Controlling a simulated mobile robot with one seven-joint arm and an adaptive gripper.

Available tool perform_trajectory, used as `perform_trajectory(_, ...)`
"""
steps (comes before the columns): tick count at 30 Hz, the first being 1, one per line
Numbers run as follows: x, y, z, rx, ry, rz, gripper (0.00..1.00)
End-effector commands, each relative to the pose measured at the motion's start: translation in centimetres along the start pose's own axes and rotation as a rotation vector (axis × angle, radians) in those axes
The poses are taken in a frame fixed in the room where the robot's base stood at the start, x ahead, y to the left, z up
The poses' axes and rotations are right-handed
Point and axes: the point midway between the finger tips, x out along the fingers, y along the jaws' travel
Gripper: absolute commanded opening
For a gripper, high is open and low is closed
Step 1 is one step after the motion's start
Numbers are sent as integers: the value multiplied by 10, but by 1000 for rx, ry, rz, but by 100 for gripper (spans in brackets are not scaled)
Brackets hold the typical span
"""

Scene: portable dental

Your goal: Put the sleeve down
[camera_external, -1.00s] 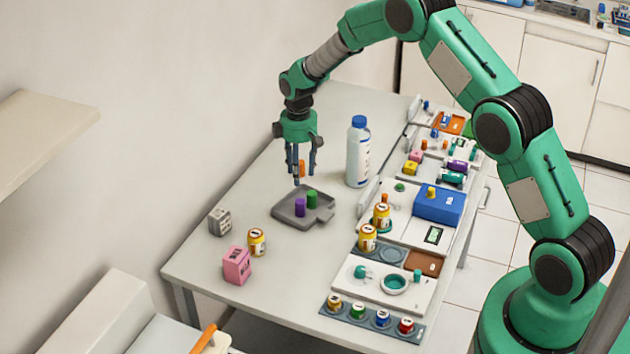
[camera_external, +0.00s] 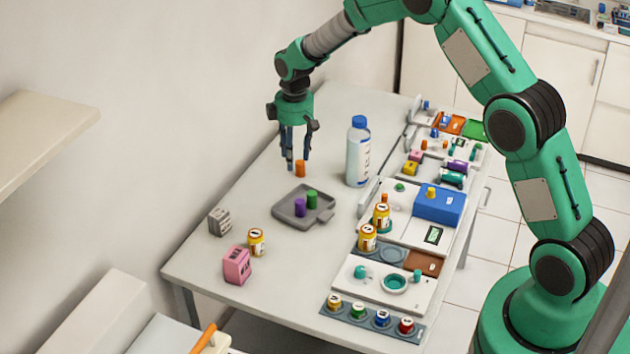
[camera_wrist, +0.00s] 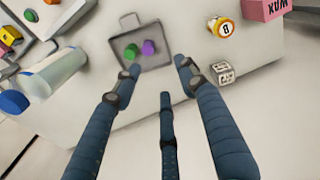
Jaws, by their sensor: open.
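A small orange cylinder, which I take to be the sleeve (camera_external: 300,169), is upright at my gripper's fingertips, just behind the grey tray. It looks to be on the table, though its base contact is hard to judge. My gripper (camera_external: 298,165) points down with its fingers spread, above and slightly left of the cylinder. In the wrist view my gripper (camera_wrist: 160,80) shows three dark fingers with nothing visible gripped; the orange cylinder cannot be seen there. The grey tray (camera_external: 284,218) holds a purple cylinder (camera_external: 300,207) and a green cylinder (camera_external: 312,199); it also shows in the wrist view (camera_wrist: 154,61).
A white bottle with a blue cap (camera_external: 358,155) stands right of my gripper. A grey cube (camera_external: 220,222), a yellow jar (camera_external: 257,242) and a pink box (camera_external: 237,265) stand at the front left. Trays and jars crowd the right side. The table's back left is clear.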

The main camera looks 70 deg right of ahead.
Motion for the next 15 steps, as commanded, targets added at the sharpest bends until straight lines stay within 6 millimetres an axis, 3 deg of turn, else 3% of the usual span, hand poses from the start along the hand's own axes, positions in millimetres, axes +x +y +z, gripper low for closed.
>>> perform_trajectory(3,-44,-22,-1,8,22,14,42)
perform_trajectory(15,-167,-101,19,43,90,46,42)
